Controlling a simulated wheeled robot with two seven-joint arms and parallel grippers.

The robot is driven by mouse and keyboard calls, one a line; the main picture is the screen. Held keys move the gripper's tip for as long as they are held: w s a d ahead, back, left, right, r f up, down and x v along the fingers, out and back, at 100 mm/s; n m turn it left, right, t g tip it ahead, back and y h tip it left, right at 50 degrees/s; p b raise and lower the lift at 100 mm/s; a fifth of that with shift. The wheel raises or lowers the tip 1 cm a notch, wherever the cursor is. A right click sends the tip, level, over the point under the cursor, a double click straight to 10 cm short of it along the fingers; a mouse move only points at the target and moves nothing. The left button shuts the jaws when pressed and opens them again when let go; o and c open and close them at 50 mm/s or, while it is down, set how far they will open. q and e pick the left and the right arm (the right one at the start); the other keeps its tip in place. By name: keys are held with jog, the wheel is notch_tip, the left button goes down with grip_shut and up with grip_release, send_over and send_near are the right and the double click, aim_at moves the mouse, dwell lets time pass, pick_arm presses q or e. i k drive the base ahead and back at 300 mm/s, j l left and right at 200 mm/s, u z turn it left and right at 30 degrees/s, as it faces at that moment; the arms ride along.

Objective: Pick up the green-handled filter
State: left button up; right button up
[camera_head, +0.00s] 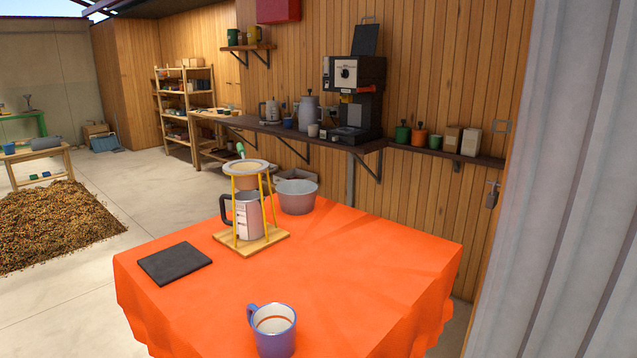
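The filter (247,183) hangs in the round top of a yellow-legged stand (267,208) on the orange-covered table. Its green handle (240,149) sticks up at the back of the stand's ring. The filter's tan cloth shows below the ring, above a metal jug (248,216) with a dark handle. The jug stands on the stand's wooden base. Neither of my grippers shows in the head view.
The orange table (340,265) also holds a dark flat slab (174,263) at left, a blue mug (272,330) at front and a grey bowl (296,197) behind the stand. The table's right side is clear. A wall shelf (300,132) with a coffee machine (355,95) is behind.

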aim_at(245, 166)
jog(key=i+l+u, duration=0.15)
jog(key=u, duration=0.7)
jog(key=i+l+u, duration=0.25)
jog(key=l+u, duration=0.25)
jog(key=l, duration=0.2)
jog(key=l+u, duration=0.25)
jog(key=l, duration=0.6)
jog(key=i+l, duration=0.15)
jog(key=l, duration=0.3)
